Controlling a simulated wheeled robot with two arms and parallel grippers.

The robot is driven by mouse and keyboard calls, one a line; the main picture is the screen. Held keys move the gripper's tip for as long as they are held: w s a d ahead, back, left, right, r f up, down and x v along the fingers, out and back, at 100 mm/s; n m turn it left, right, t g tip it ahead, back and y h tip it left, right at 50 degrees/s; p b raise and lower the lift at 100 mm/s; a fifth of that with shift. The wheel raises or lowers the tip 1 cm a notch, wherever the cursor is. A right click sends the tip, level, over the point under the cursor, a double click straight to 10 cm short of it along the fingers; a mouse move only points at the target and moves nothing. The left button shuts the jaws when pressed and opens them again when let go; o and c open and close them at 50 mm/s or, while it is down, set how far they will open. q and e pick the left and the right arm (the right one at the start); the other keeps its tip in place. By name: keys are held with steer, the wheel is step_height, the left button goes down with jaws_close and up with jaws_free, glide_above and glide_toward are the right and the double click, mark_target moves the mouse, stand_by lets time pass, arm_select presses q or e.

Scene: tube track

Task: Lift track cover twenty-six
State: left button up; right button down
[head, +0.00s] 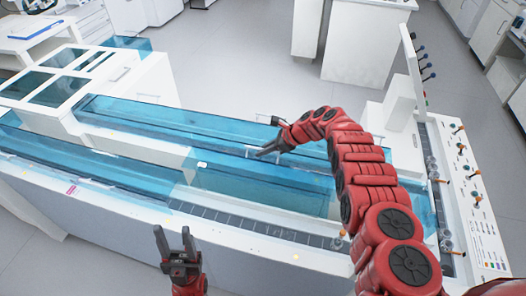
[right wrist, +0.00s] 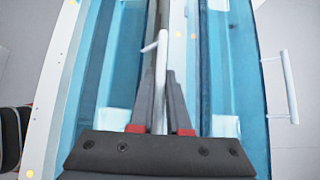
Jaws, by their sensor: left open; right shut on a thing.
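Long translucent blue track covers lie along the white track bench; I cannot read any number on them, so I cannot tell which is twenty-six. One cover (head: 190,120) runs along the back lane, another (head: 85,165) along the front left, and a further one (head: 265,187) along the front right. My right gripper (head: 266,151) reaches in over the strip between the lanes. In the right wrist view its fingers (right wrist: 160,92) are shut on a thin pale handle (right wrist: 162,48). I cannot tell whether a cover is raised. My left gripper (head: 175,240) is open and empty before the bench's front edge.
Another pale handle (right wrist: 291,88) sticks out at the right in the right wrist view. A control panel with orange levers (head: 470,190) stands at the bench's right end. A white box section with blue windows (head: 60,75) stands at the left. The floor behind (head: 235,55) is clear.

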steer(key=shift+s, duration=0.15)
steer(key=c, duration=0.9)
jaws_free()
steer(key=shift+r, duration=0.15)
steer(key=shift+d+r, duration=0.3)
steer(key=shift+d, duration=0.05)
steer(key=b+v, duration=0.2)
steer(key=v, duration=0.5)
steer(key=shift+s+d+r, duration=0.1)
steer(key=shift+d+r, duration=0.05)
steer(key=shift+d, duration=0.15)
steer(key=p+v, duration=0.6)
steer(key=v, duration=0.2)
steer(key=shift+d+r, duration=0.2)
steer(key=shift+r, duration=0.1)
